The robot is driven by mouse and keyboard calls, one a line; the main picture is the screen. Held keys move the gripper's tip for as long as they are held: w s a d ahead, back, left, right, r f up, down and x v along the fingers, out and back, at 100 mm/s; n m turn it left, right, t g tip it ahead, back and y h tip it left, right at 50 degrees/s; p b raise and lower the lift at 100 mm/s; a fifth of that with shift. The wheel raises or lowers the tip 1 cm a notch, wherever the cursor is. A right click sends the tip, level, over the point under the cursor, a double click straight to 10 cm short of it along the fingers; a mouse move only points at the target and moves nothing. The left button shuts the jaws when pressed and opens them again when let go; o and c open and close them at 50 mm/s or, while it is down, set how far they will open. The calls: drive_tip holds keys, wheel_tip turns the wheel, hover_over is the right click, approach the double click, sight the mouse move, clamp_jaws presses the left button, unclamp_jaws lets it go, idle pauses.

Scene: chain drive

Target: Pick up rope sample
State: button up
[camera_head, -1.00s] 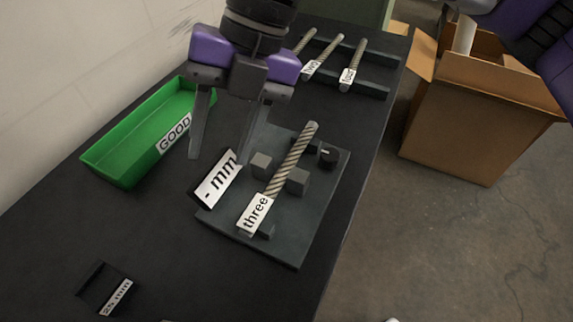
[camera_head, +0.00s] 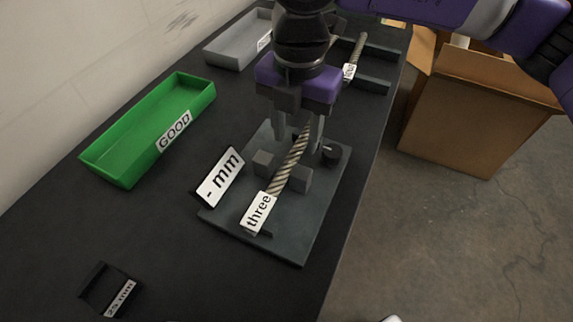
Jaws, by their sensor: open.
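The rope sample labelled "three" (camera_head: 286,172) lies on a dark measuring plate (camera_head: 270,238), between two grey blocks. Its white label is at the near end. My gripper (camera_head: 297,145) is open above the far part of this rope, fingers pointing down, one on each side of it. Whether the fingers touch the rope cannot be told. The rope's far end is partly hidden by my gripper. Another rope sample (camera_head: 356,54) rests on the dark rack (camera_head: 378,85) at the back; others there are mostly hidden by my arm.
A green tray marked "GOOD" (camera_head: 112,172) stands to the left, with a grey tray (camera_head: 225,54) behind it. A "- mm" sign (camera_head: 219,178) stands beside the plate. A "25 mm" block (camera_head: 108,290) lies at the front left. A cardboard box (camera_head: 465,115) stands off the table's right edge.

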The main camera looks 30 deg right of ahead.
sight(296, 150)
drive_tip(key=shift+s+f, duration=0.1)
drive_tip(key=shift+f, duration=1.45)
drive_tip(key=shift+c, duration=0.3)
clamp_jaws()
drive_tip(key=shift+r, duration=0.1)
